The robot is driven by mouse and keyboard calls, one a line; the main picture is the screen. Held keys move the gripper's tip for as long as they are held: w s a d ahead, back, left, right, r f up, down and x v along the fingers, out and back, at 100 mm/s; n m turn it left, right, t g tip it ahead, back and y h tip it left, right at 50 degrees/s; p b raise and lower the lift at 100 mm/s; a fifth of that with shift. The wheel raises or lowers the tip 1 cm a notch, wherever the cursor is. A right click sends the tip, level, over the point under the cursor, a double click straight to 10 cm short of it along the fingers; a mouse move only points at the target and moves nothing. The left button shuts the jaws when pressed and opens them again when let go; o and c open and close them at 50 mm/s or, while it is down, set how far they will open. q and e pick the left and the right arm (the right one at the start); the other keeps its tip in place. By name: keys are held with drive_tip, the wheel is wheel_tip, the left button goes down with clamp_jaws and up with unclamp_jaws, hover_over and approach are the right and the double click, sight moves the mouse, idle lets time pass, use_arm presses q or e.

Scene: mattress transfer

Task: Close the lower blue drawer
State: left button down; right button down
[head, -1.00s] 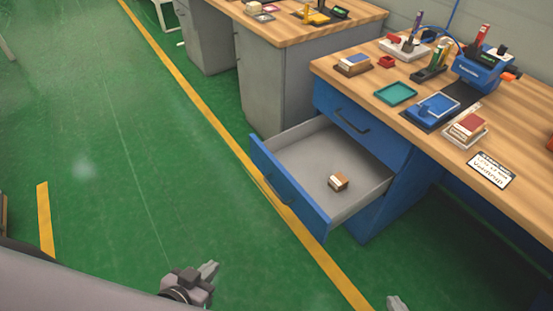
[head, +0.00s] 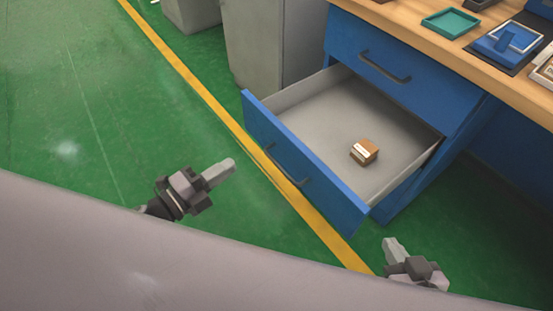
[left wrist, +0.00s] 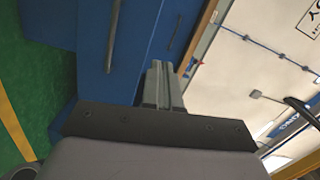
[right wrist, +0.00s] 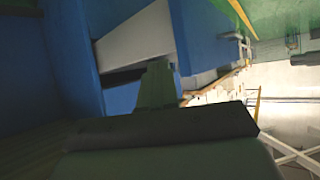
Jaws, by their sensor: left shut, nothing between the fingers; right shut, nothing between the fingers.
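The lower blue drawer (head: 308,172) is pulled out of the blue cabinet in the head view, showing its grey inside and a dark bar handle on its front. A small brown box with a white label (head: 364,151) lies in it. The upper blue drawer (head: 400,75) is shut. My left gripper (head: 232,164) is shut and empty, in front of the drawer's left part and apart from it. My right gripper (head: 390,243) is shut and empty, near the drawer front's right end. Blue cabinet surfaces show in the left wrist view (left wrist: 100,45) and the right wrist view.
A wooden worktop (head: 410,22) with a teal tray (head: 451,22) and a blue device (head: 507,42) is above the cabinet. A grey cabinet (head: 265,45) stands left of it. The green floor (head: 90,100) with a yellow line is clear on the left.

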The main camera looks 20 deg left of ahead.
use_arm(q)
drive_tip(key=f+m+h+b, duration=0.1)
drive_tip(key=f+m, duration=0.1)
drive_tip(key=b, duration=0.2)
approach(287, 138)
drive_tip(key=shift+m+g, duration=0.3)
drive_tip(key=shift+g, duration=0.1)
drive_tip(key=x, duration=0.5)
drive_tip(key=shift+w+a+r, duration=0.1)
drive_tip(key=shift+w+r, duration=0.05)
drive_tip(key=shift+r, duration=0.1)
drive_tip(key=shift+x, duration=0.85)
use_arm(e)
drive_tip(key=shift+w+a+f+y, duration=0.25)
drive_tip(key=shift+a+f+y, duration=0.15)
drive_tip(key=shift+a, duration=0.35)
